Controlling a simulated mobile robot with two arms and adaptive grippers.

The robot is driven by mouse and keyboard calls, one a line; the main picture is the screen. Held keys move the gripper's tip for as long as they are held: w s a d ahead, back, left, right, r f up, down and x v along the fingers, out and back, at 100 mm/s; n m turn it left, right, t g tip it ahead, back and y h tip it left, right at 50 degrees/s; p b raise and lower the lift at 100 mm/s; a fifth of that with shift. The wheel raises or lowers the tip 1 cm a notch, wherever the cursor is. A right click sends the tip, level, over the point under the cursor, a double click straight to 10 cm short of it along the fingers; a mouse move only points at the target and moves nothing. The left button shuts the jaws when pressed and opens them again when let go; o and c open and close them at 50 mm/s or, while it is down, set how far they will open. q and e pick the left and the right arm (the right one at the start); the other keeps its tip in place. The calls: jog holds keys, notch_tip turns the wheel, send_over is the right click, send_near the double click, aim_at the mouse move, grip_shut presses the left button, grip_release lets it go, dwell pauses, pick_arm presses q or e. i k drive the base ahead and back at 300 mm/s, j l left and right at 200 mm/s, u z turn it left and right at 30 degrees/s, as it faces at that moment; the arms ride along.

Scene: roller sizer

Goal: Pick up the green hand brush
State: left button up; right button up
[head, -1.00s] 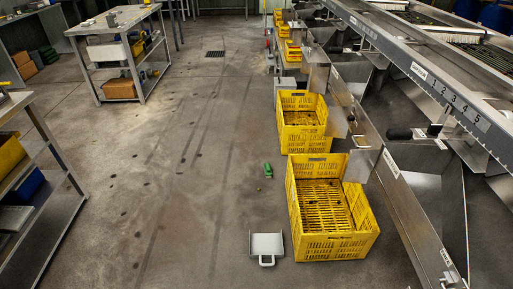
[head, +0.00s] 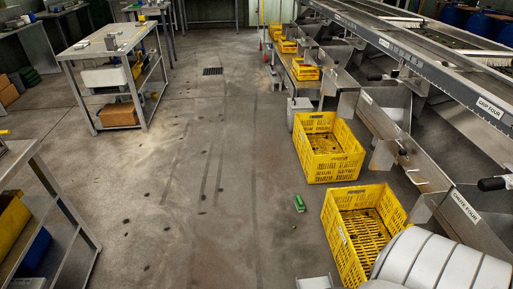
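The green hand brush (head: 299,203) lies on the grey concrete floor, right of the picture's middle. It is small in the head view, and its bristles cannot be made out. It lies apart from the yellow crates to its right. Neither of my grippers is in view. A pale rounded segment of my own arm shows at the bottom right and hides part of the nearest crate.
A near yellow crate (head: 328,213) and a farther yellow crate (head: 319,173) stand along the sizer (head: 432,75) on the right. A pale dustpan (head: 314,282) is cut off at the bottom. A metal table (head: 95,50) stands left. The central floor is clear.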

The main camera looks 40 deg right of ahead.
aim_at(299, 204)
jog(key=i+z, duration=0.3)
jog(key=i, duration=0.25)
jog(key=i+j+z, duration=0.1)
jog(key=i+z, duration=0.2)
jog(key=i, duration=0.25)
jog(key=i+j+z, duration=0.3)
jog(key=i, duration=0.25)
jog(key=i+l, duration=0.05)
